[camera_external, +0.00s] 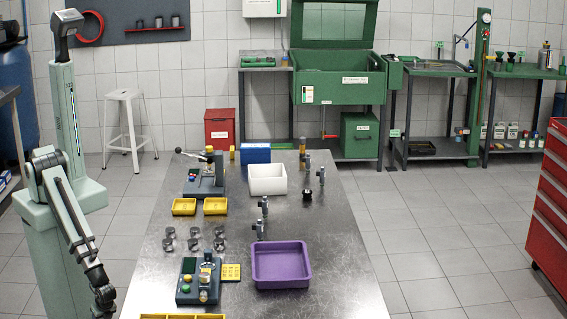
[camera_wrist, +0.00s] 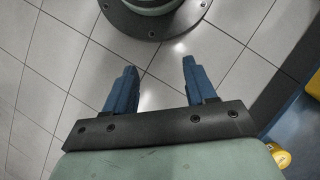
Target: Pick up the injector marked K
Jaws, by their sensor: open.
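Several small grey-blue injectors stand upright on the steel table, among them one (camera_external: 264,206) and another (camera_external: 259,229) near the middle, and one (camera_external: 321,176) farther back. No letter can be read on any of them, so I cannot tell which is marked K. My gripper is at the end of my arm, low at the left of the table in the external view. In the wrist view my gripper (camera_wrist: 158,73) is open, with two blue fingers apart and nothing between them. The wrist view shows floor tiles and no injector.
A purple tray (camera_external: 281,284) lies at the table's front, a white bin (camera_external: 267,191) farther back. Small yellow trays (camera_external: 184,207), several grey cylindrical parts (camera_external: 194,232) and two bench fixtures (camera_external: 205,176) occupy the left side. The table's right side (camera_external: 345,255) is clear.

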